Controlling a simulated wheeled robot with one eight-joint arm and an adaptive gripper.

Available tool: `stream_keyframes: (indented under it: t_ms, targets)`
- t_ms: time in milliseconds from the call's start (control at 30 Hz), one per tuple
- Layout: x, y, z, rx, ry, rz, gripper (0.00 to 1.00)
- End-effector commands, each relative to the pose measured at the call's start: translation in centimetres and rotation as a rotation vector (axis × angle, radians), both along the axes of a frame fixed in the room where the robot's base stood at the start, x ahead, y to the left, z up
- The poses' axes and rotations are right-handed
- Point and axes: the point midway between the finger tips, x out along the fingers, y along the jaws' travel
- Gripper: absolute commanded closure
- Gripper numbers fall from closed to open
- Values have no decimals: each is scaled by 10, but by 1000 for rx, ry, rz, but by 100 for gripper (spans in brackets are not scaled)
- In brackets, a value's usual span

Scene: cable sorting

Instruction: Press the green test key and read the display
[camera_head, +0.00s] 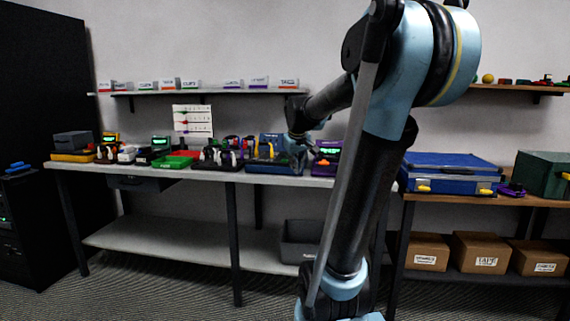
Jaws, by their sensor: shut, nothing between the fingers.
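Several small devices with lit green displays stand along the workbench (215,180): a yellow one (111,137) at the left, a dark one (160,142) beside it, and a purple one (328,146) right of my gripper. The display text is too small to read. I cannot make out a green test key on any of them. My gripper (297,165) is shut and empty, pointing down over the bench between a blue case (270,143) and the purple device. Its fingertips are small and dark here, and I cannot tell whether they touch anything.
My arm covers the right end of the bench. A green tray (172,162) and coiled cables (232,150) crowd the benchtop. A labelled shelf (200,92) hangs above. A blue toolbox (450,172) stands on the right-hand table, with cardboard boxes (478,252) below. The floor in front is clear.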

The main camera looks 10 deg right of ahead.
Motion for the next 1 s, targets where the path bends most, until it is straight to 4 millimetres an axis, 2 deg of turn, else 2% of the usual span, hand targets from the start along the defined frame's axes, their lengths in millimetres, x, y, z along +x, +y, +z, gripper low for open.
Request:
stream_keyframes:
  t_ms: [33, 300, 500, 600, 700, 800, 1000]
  targets:
    - [24, 1, 10, -13, -19, 18, 100]
    - [142, 6, 54, -102, -128, 128, 100]
    - [216, 11, 73, -163, -195, 195, 100]
    - [240, 13, 79, -184, -218, 218, 100]
    - [255, 14, 82, -197, -233, 231, 100]
    - [262, 15, 83, -204, -239, 238, 100]
    - [263, 15, 83, -205, -240, 240, 100]
